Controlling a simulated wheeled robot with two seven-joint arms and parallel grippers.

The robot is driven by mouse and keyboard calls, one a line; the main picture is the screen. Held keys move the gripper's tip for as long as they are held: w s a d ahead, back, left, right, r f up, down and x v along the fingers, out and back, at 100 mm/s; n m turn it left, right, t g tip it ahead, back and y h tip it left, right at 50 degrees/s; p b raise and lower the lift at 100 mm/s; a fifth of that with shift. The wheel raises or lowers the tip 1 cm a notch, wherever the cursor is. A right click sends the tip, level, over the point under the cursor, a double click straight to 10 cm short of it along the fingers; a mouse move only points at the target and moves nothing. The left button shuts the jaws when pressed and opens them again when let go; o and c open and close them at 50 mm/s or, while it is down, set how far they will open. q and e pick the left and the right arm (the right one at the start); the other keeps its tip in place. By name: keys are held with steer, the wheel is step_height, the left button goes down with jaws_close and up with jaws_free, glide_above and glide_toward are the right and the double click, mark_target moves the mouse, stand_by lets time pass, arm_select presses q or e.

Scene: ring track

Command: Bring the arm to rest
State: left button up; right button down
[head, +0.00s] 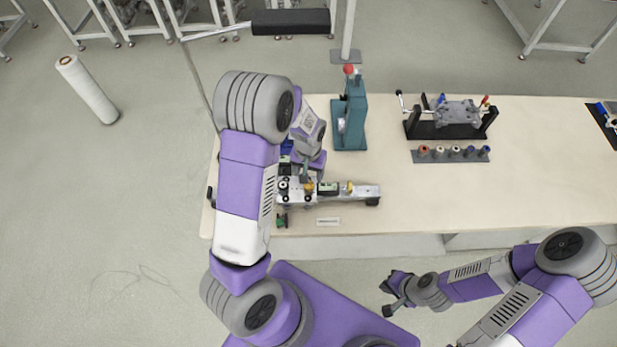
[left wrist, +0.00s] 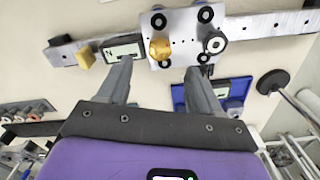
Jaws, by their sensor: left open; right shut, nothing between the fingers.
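My left arm reaches over the left end of the workbench (head: 400,205). My left gripper (head: 305,174) points down there, partly covered by its own wrist in the head view. In the left wrist view my left gripper (left wrist: 160,72) has its two fingers spread with nothing between them. Beyond the fingertips is a metal carriage plate (left wrist: 184,38) with black rollers and a brass knob, set on a silver rail (head: 360,192). I cannot tell whether the fingers touch it. My right gripper (head: 391,297) is shut and empty, off the bench's front edge, above the floor.
A teal press (head: 351,120) with a red knob stands behind the rail. A black fixture (head: 423,129) holding a grey casting and a strip of several spools (head: 452,155) lie to the right. A blue tray (left wrist: 232,92) lies beside the carriage. The bench's front right is clear.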

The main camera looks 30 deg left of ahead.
arm_select(q)
steer(key=shift+r, duration=0.35)
steer(key=shift+f, duration=0.1)
steer(key=s+d+f, duration=0.2)
steer(key=d+f, duration=0.1)
steer(key=s+d+f+h, duration=0.1)
steer(key=s+d+f, duration=0.2)
steer(key=s+d+f+h, duration=0.1)
steer(key=s+d+f, duration=0.2)
steer(key=f, duration=0.1)
steer(key=s+d+f+h, duration=0.2)
steer(key=s+d+f, duration=0.1)
steer(key=s+d, duration=0.55)
step_height(320, 180, down, 11)
steer(key=w+a+b, duration=0.1)
steer(key=b, duration=0.9)
steer(key=shift+r+t+b, duration=0.2)
steer(key=shift+t+b, duration=0.1)
steer(key=shift+a, duration=0.1)
